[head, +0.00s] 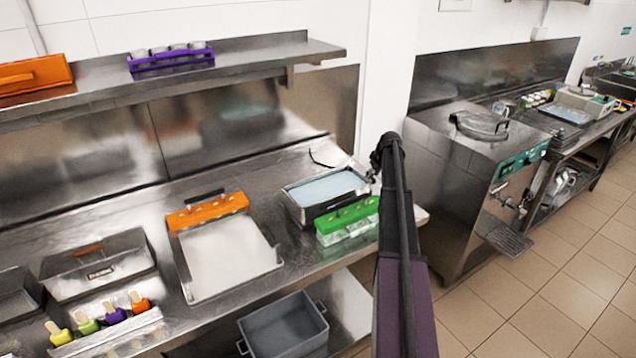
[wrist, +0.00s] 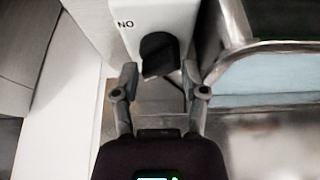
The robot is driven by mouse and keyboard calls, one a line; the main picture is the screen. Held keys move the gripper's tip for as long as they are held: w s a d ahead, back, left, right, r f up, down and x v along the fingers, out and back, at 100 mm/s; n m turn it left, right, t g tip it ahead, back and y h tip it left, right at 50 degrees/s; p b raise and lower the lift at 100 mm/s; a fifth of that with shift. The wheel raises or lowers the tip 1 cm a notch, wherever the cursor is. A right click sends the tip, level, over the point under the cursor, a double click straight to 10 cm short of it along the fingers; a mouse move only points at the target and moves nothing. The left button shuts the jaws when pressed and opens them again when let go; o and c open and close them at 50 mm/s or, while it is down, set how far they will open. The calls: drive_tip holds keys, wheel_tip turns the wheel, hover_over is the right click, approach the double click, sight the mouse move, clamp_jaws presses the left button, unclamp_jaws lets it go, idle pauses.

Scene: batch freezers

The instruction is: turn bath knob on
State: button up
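The bath (head: 296,208) is a steel tank of pale blue liquid at the right end of the steel counter. Its rim (wrist: 232,66) also shows at the right of the wrist view. The black bath knob (wrist: 158,52) sits on a white panel with an "ON" mark, which reads inverted, beside it. My gripper (wrist: 159,72) is open, its fingertips just short of the knob and to either side of its lower end. I cannot tell whether they touch it. In the head view my arm hides the knob, and the fingers are not clear.
A green mold (head: 348,222) stands in front of the bath, close to my arm. An orange-edged tray (head: 187,262) lies to the left. A shelf (head: 260,55) runs above the counter. A steel machine (head: 455,170) stands at right, across a floor gap.

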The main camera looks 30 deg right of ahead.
drive_tip(key=shift+a+p+v, duration=0.25)
drive_tip(key=shift+p+v, duration=5.85)
drive_tip(key=shift+v, duration=0.95)
drive_tip(key=s+a+g, duration=0.1)
drive_tip(key=s+a, duration=0.1)
drive_tip(key=a, duration=1.2)
drive_tip(key=s+a+f+g, duration=0.1)
drive_tip(key=s+a, duration=0.2)
drive_tip(key=a, duration=1.1)
drive_tip(key=shift+a+f+b, duration=0.2)
drive_tip(key=shift+a+b, duration=0.1)
drive_tip(key=shift+a, duration=0.1)
drive_tip(key=s+a+f+g+b, duration=0.1)
drive_tip(key=s+a+f+b, duration=0.2)
drive_tip(key=s+a, duration=0.3)
drive_tip(key=s+a+f+b, duration=0.3)
drive_tip(key=s+a, duration=0.4)
drive_tip(key=a, duration=0.2)
drive_tip(key=s+a+f+m+g+b, duration=0.1)
drive_tip(key=s+a+f+b, duration=0.2)
drive_tip(key=s+a, duration=0.4)
drive_tip(key=shift+a+f+g, duration=0.3)
drive_tip(key=shift+a+f, duration=0.05)
drive_tip(key=shift+a, duration=0.2)
drive_tip(key=shift+o, duration=0.2)
